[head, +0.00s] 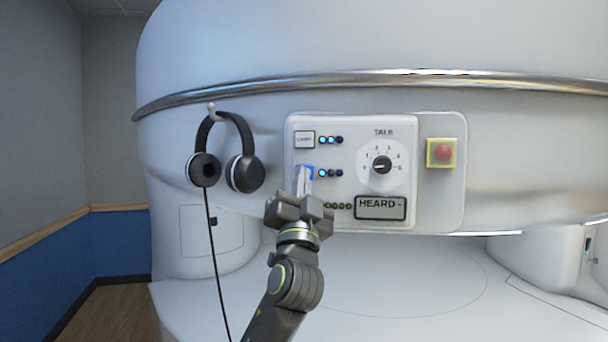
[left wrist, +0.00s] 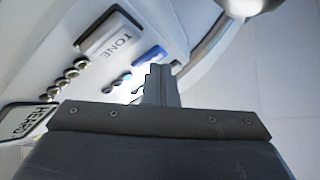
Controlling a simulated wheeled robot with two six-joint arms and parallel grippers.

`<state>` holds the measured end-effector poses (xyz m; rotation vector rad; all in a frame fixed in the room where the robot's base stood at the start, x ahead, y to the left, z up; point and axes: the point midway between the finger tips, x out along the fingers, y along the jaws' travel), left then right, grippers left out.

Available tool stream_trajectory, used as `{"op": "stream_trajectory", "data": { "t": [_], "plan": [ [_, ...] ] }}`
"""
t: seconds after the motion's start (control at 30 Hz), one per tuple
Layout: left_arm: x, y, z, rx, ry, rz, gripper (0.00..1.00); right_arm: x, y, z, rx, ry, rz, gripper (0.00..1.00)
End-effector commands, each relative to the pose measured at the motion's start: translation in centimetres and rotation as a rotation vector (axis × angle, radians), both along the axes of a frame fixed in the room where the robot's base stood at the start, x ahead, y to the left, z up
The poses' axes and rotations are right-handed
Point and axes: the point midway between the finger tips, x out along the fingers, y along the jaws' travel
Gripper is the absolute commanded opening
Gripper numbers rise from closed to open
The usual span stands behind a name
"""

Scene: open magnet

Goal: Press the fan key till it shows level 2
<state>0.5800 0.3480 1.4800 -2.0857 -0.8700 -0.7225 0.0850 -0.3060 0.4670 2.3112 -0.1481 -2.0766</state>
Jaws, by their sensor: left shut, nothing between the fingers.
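A white control panel (head: 345,122) is on the front of the magnet. On its left side a blue-edged key (head: 308,167) sits below the LAMP key (head: 305,140); its label is hidden behind my left gripper (head: 303,177). Indicator lights (head: 330,173) sit to the right of the blue-edged key; the left ones look lit and the rightmost darker. My left gripper is shut and empty, its fingertips at the key; I cannot tell whether they touch it. In the left wrist view the fingertips (left wrist: 158,76) are beside the blue key (left wrist: 150,55). My right gripper is out of view.
A TONE key (left wrist: 112,38) shows in the left wrist view.

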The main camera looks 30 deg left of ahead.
Motion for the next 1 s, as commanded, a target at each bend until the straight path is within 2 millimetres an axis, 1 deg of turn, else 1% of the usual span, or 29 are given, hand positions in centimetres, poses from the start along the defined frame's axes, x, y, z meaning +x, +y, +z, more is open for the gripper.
{"op": "stream_trajectory", "data": {
  "t": [0.27,0.6,0.9,1.0],
  "plan": [
    [-0.1,0.0,0.0,-0.001,0.002,0.0,0.0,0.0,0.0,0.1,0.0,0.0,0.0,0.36],
    [-1.5,-0.6,-0.1,-0.001,0.0,0.0,0.0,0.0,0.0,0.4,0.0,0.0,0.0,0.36],
    [-1.6,-0.7,-0.1,-0.001,0.001,0.0,0.0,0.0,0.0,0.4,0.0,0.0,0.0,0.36],
    [-2.0,-0.9,-0.1,-0.001,0.001,-0.001,0.0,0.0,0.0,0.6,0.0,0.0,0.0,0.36]
  ]
}}
